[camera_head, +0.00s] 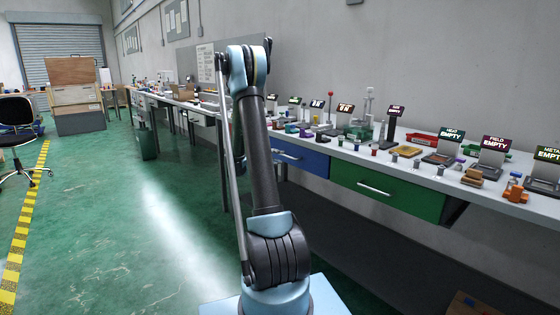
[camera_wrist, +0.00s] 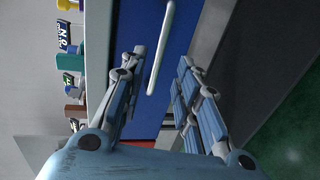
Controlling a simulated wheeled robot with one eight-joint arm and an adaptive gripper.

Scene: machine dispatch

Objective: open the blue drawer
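The blue drawer (camera_head: 308,160) is under the long workbench, just right of my arm in the head view. Its front looks closed, with a pale bar handle (camera_head: 286,154) across it. In the wrist view the blue drawer front (camera_wrist: 205,22) lies ahead, turned on its side, with the white handle (camera_wrist: 160,48) running nearly upright. My gripper (camera_wrist: 161,60) is open, and the handle appears between its two fingers in the picture. I cannot tell whether the fingers reach it or touch it. In the head view my arm hides the gripper.
A green drawer (camera_head: 390,190) sits right of the blue one. The benchtop (camera_head: 415,173) above carries several small parts and display signs. The green floor (camera_head: 130,230) left of my arm is clear. An office chair (camera_head: 15,125) stands far left.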

